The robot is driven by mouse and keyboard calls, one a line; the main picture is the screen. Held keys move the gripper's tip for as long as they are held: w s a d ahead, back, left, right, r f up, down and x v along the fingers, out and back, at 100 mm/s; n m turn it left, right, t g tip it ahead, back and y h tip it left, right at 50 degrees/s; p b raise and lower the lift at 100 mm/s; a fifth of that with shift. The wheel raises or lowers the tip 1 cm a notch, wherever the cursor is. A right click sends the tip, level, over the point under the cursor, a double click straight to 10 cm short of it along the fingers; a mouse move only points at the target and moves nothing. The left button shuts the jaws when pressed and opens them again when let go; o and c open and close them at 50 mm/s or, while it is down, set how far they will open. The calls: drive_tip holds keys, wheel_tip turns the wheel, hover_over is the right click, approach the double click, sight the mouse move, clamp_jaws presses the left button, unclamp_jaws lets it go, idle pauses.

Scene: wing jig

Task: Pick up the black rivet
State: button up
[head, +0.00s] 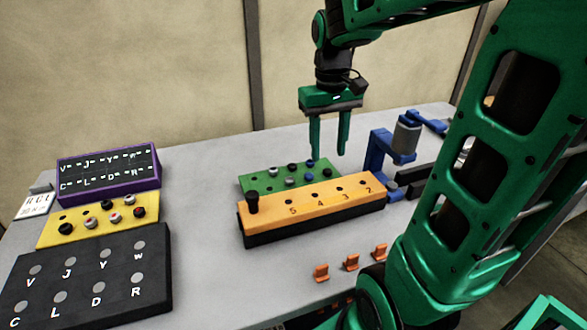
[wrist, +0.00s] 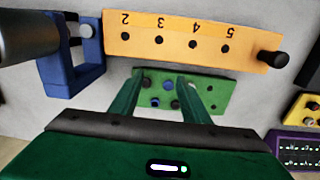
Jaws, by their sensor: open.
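My gripper (head: 329,154) is open and empty, pointing down above the right part of the green block (head: 255,178). Several small rivets stand in that block, among them a black one (head: 292,168), a blue one (head: 309,163) and a grey one (head: 290,182). In the wrist view my fingers (wrist: 161,78) reach over the green block (wrist: 213,88), with some rivets between and beside them. A larger black peg (head: 252,203) stands upright in the left end of the orange numbered block (head: 290,212); it also shows in the wrist view (wrist: 271,58).
A yellow block (head: 68,233) with black, red and grey rivets stands left, between a purple-edged lettered panel (head: 108,170) and a dark lettered panel (head: 85,275). A blue stand (head: 376,150) with a grey cylinder is right of my gripper. Orange clips (head: 351,262) lie in front.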

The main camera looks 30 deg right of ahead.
drive_tip(key=w+a+n, duration=0.2)
drive_tip(key=w+a, duration=0.1)
drive_tip(key=w, duration=0.8)
hover_over(292, 164)
drive_tip(key=shift+n, duration=0.3)
drive_tip(key=f, duration=0.4)
drive_tip(key=shift+a, duration=0.2)
drive_tip(key=shift+s+d+f, duration=0.1)
drive_tip(key=shift+d+f, duration=0.05)
drive_tip(key=shift+f, duration=3)
drive_tip(key=shift+c, duration=0.5)
clamp_jaws()
